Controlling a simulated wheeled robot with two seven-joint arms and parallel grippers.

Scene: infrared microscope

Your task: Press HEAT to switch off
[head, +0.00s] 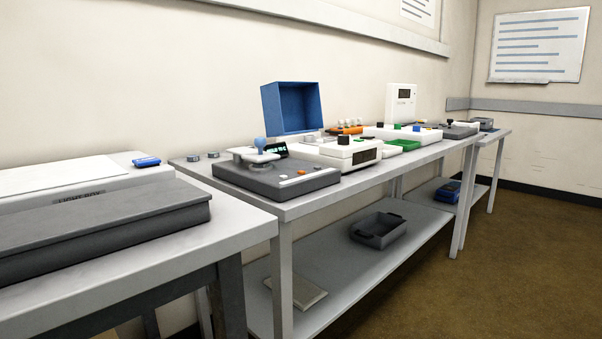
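A dark grey device (276,182) with a light plate and a blue knob (260,144) on top sits on the middle table. Small orange buttons (301,172) show on its top, near a pale strip. A small dark display with green characters (275,149) stands just behind it; the characters are too small to read surely. No HEAT label can be read from here, so I cannot tell which button is HEAT. Neither of my grippers is in view.
A near table (240,227) at left holds a grey flat case (100,215). A grey bin (378,230) sits on the lower shelf. The brown floor (480,270) at right is clear.

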